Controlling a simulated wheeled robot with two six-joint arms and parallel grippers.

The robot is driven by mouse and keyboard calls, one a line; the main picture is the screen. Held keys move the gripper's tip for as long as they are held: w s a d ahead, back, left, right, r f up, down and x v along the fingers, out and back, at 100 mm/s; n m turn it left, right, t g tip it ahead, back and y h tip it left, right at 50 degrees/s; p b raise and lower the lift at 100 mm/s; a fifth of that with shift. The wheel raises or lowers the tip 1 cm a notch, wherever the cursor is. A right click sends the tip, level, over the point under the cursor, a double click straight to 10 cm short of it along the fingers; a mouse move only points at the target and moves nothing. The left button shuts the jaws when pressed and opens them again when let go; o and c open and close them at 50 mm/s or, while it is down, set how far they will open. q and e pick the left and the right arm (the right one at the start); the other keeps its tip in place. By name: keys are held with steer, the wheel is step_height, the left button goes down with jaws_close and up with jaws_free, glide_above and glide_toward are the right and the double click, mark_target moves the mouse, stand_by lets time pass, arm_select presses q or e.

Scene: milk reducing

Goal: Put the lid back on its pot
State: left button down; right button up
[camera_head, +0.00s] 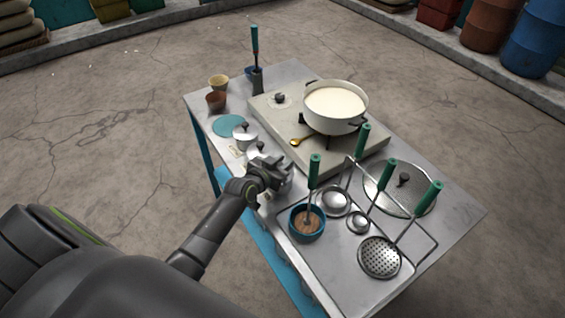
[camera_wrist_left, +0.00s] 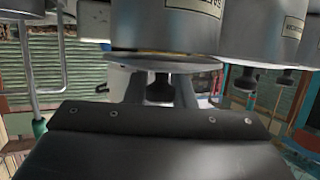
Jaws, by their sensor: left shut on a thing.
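My left gripper (camera_head: 270,174) is shut at the small metal pots along the table's left edge. In the left wrist view, which looks upside down, its fingers close on the dark knob (camera_wrist_left: 159,90) of a silver lid (camera_wrist_left: 165,64). The lid is against the mouth of a labelled metal pot (camera_wrist_left: 165,25); I cannot tell whether it is fully seated. In the head view the gripper hides most of this lid and pot. Another small lidded pot (camera_head: 244,138) stands just behind. My right gripper is not in view.
A white pot of milk (camera_head: 336,108) stands on the burner slab (camera_head: 268,122). A large round lid (camera_head: 385,201) lies at the right. A blue cup (camera_head: 306,236), ladles and a skimmer (camera_head: 380,258) crowd the front. A teal disc (camera_head: 229,126) lies at the left.

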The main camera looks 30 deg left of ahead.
arm_select(q)
steer(key=shift+f, duration=0.35)
steer(key=c, duration=1.1)
jaws_free()
steer(key=shift+c, duration=0.2)
steer(key=b+v, duration=0.1)
steer(key=v, duration=1.6)
steer(key=shift+s+b, duration=0.25)
steer(key=shift+b, duration=0.05)
steer(key=p+v, duration=0.2)
steer(key=v, duration=0.4)
